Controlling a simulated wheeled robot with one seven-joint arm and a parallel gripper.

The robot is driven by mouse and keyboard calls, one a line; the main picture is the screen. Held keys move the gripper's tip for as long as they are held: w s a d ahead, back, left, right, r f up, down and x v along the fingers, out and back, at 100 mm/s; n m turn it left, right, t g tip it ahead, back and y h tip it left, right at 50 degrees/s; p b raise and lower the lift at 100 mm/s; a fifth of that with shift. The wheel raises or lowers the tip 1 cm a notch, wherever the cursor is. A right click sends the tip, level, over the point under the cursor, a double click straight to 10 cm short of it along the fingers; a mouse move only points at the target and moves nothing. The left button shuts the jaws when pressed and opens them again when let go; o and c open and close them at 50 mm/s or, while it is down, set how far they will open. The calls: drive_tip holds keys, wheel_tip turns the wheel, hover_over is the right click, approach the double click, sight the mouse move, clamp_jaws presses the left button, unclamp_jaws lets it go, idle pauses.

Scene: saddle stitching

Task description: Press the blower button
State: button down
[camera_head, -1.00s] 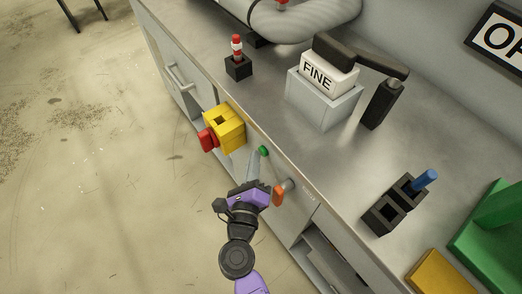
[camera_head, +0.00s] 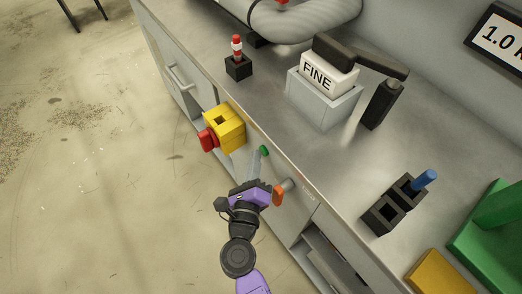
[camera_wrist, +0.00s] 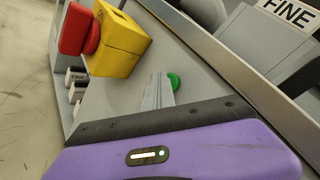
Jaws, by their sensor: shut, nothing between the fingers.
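A round green button (camera_head: 264,151) sits on the grey front panel of the bench. It also shows in the wrist view (camera_wrist: 174,81), just beyond my fingertips. My gripper (camera_head: 257,152) is shut and empty, its thin grey fingers close together and pointing at the panel beside the button. In the wrist view the fingertips (camera_wrist: 161,84) overlap the button's left edge; I cannot tell whether they touch it. A wall display (camera_head: 500,42), partly cut off by the frame, reads "1.0" and part of a letter.
A yellow box with a red knob (camera_head: 225,128) juts from the panel left of my gripper. An orange-handled lever (camera_head: 279,195) is close on the right. A "FINE" block (camera_head: 318,78) and a black holder with a blue handle (camera_head: 395,204) stand on the benchtop.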

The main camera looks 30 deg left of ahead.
drive_tip(key=shift+s+a, duration=0.2)
drive_tip(key=shift+s, duration=0.5)
drive_tip(key=shift+s+a, duration=0.1)
drive_tip(key=shift+s+a+p, duration=0.1)
drive_tip(key=shift+s+a, duration=0.2)
drive_tip(key=shift+s, duration=0.45)
drive_tip(key=shift+s+a+p, duration=0.1)
drive_tip(key=shift+s+a, duration=0.2)
drive_tip(key=shift+s, duration=0.45)
drive_tip(key=shift+s+a+p, duration=0.1)
drive_tip(key=shift+s+a, duration=0.2)
drive_tip(key=shift+s, duration=0.45)
